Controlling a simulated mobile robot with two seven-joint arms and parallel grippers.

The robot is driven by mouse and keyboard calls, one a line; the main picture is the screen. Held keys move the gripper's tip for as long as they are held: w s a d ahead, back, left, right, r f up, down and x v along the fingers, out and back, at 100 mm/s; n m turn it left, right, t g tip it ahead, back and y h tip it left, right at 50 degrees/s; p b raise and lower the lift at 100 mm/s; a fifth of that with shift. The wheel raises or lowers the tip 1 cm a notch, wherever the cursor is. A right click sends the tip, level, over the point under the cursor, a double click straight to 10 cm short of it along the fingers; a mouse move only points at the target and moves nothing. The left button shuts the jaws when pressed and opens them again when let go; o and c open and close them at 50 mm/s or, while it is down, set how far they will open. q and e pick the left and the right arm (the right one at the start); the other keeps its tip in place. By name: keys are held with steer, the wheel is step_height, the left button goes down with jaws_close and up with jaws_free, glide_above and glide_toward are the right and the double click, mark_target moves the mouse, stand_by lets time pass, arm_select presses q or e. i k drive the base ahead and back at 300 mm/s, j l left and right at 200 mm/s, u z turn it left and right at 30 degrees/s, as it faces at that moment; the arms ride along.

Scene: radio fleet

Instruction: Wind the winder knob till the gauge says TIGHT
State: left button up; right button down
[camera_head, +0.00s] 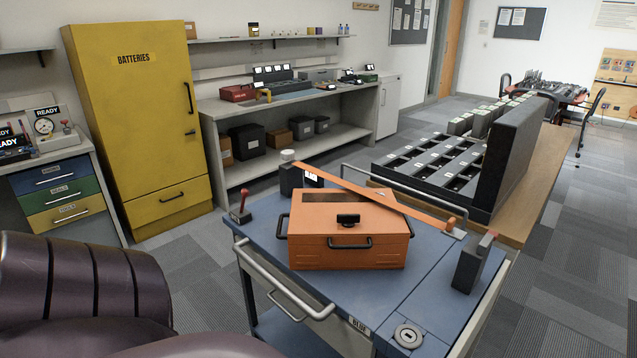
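On the blue cart (262,222), a dark block (291,178) stands at the far left corner behind an orange case (345,232). A pale round knob (288,155), which looks like the winder knob, sits on top of the block. A small display (311,178) beside it has a white face, probably the gauge; its word is too small to read. An orange strap (370,193) runs from the block across above the case to an orange end fitting (450,224) at the right. Neither gripper is in view; only dark purple links of mine show at lower left.
A red-handled lever (241,207) stands at the cart's left edge, and a grey radio (472,265) on the right. A round metal fitting (408,336) lies near the front. A bench with a black slotted rack (430,172) stands behind the cart. A yellow cabinet (140,120) is left.

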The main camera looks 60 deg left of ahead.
mark_target(287, 154)
steer(key=l+u, duration=0.5)
steer(key=u, duration=1.45)
steer(key=i+j+z, duration=0.45)
steer(key=j, duration=0.15)
steer(key=i+j+z, duration=0.4)
steer(key=j, duration=0.35)
steer(key=i+j+z, duration=0.1)
steer(key=j+z, duration=0.35)
steer(key=j, duration=0.35)
steer(key=j+z, duration=0.45)
steer(key=j, duration=0.4)
steer(key=j+z, duration=0.45)
steer(key=j, duration=0.45)
